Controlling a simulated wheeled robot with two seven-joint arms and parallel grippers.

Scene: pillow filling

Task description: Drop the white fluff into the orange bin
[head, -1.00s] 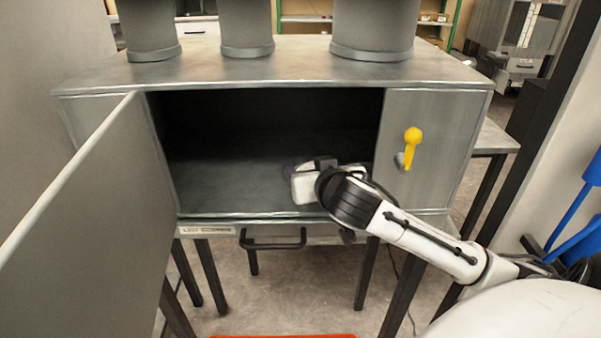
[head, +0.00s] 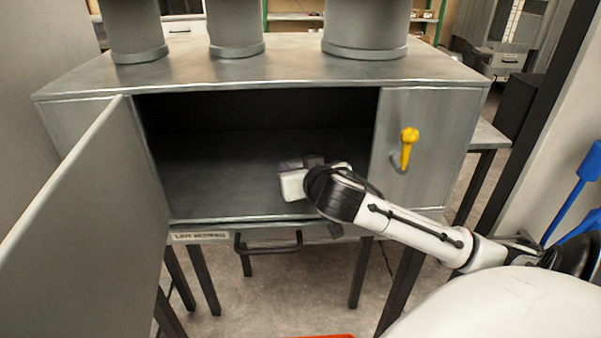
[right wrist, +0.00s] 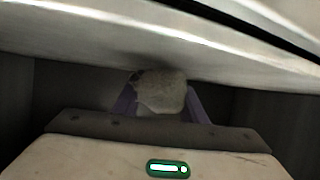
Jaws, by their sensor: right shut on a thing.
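My right gripper (head: 287,165) is inside the open grey metal cabinet, near the right side of the opening. In the right wrist view its purple fingers (right wrist: 160,103) are shut on the white fluff (right wrist: 160,90), a pale, rounded lump. In the head view the gripper body and wrist hide the fluff. Only a sliver of the orange bin (head: 328,336) shows at the bottom edge of the head view, below and in front of the cabinet. My left gripper is not in view.
The cabinet (head: 425,120) has its door (head: 80,220) swung open at the left. A yellow handle (head: 409,148) sticks out at the right. A dark bar handle (head: 268,246) is below the opening. Several grey cylinders stand on top.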

